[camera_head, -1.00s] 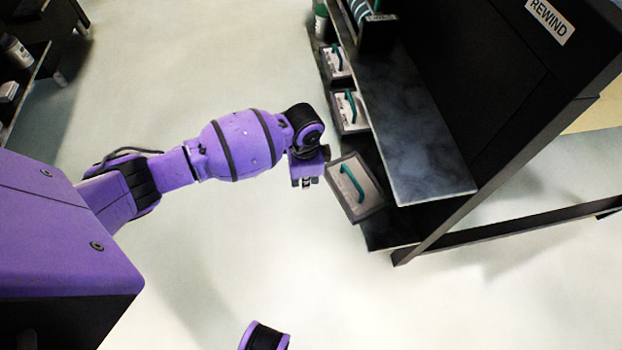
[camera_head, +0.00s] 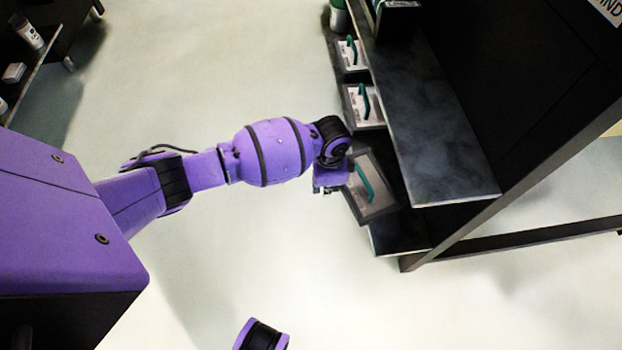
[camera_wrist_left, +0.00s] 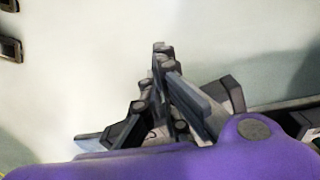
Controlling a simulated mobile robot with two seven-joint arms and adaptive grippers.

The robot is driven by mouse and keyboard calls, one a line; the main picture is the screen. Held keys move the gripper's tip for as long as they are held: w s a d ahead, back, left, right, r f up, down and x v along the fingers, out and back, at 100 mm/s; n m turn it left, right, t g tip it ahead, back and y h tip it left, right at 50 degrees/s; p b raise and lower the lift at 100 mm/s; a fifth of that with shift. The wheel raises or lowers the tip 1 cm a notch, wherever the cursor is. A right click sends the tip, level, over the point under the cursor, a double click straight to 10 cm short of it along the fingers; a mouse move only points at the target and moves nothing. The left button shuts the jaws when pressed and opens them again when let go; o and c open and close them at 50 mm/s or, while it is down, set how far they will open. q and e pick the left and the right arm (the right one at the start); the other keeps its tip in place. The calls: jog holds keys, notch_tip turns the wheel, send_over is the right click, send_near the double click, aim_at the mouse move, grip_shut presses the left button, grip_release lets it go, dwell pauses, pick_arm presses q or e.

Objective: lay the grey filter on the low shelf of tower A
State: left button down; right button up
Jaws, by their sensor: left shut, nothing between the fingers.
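A grey filter (camera_head: 381,202) with a dark frame and a teal handle sits at the near end of the low shelf (camera_head: 398,238) of the black rack. It is turned askew, and its left part reaches out past the shelf's front edge. My left gripper (camera_head: 325,190) is beside the filter's left edge, overlapping it in the head view; I cannot tell whether they touch. Its fingers are shut and empty in the left wrist view (camera_wrist_left: 163,50). No letter for the tower is readable. My right gripper is not in view.
Two more grey panels with teal handles (camera_head: 366,105) (camera_head: 348,54) sit farther back on the low level. A wide dark upper shelf (camera_head: 440,140) overhangs on the right. Another shelf unit with jars (camera_head: 26,30) stands at far left. Pale floor (camera_head: 240,70) lies open between.

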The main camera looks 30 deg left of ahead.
aim_at(366, 181)
pick_arm(q)
jog(key=w+d, duration=0.1)
jog(key=d, duration=0.1)
jog(key=w+d+p, duration=0.1)
jog(key=shift+w+d+r, duration=0.2)
jog(key=shift+w+d, duration=0.15)
jog(key=shift+d, duration=0.05)
jog(key=shift+w+d, duration=0.25)
jog(key=shift+d, duration=0.1)
jog(key=shift+f, duration=0.1)
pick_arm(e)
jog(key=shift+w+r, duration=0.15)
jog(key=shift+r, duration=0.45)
pick_arm(q)
jog(key=shift+a, duration=0.1)
